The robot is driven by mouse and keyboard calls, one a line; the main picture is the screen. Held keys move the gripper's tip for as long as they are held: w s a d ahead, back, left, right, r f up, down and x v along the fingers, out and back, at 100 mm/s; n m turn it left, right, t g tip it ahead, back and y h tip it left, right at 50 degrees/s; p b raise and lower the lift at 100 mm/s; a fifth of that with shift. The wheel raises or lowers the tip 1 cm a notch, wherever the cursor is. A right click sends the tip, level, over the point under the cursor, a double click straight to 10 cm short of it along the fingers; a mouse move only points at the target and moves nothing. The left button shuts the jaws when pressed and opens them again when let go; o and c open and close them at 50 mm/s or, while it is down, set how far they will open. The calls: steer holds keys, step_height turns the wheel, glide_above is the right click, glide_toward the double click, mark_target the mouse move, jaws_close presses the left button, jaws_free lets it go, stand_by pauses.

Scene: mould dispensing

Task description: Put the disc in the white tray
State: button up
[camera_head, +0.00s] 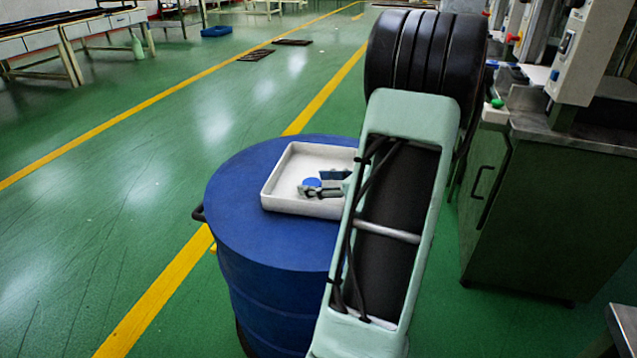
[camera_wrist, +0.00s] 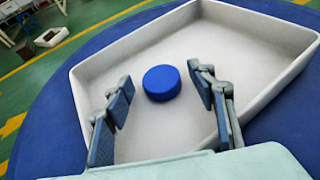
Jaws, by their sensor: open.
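The blue disc (camera_wrist: 162,83) lies on the floor of the white tray (camera_wrist: 268,57), near its middle. In the head view the disc (camera_head: 312,182) shows as a small blue shape inside the tray (camera_head: 283,171). My gripper (camera_wrist: 160,85) is open, with one finger on each side of the disc and a gap on both sides. In the head view my gripper (camera_head: 328,183) is at the tray, reaching in from the right. My arm hides the tray's right end there.
The tray stands on a blue drum (camera_head: 240,205). A green cabinet (camera_head: 530,210) with machines stands at the right. The green floor to the left of the drum is clear. Tables (camera_head: 70,35) stand at the far left.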

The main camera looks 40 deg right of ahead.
steer(key=shift+r, duration=0.2)
steer(key=p+v, duration=0.3)
steer(key=v, duration=0.9)
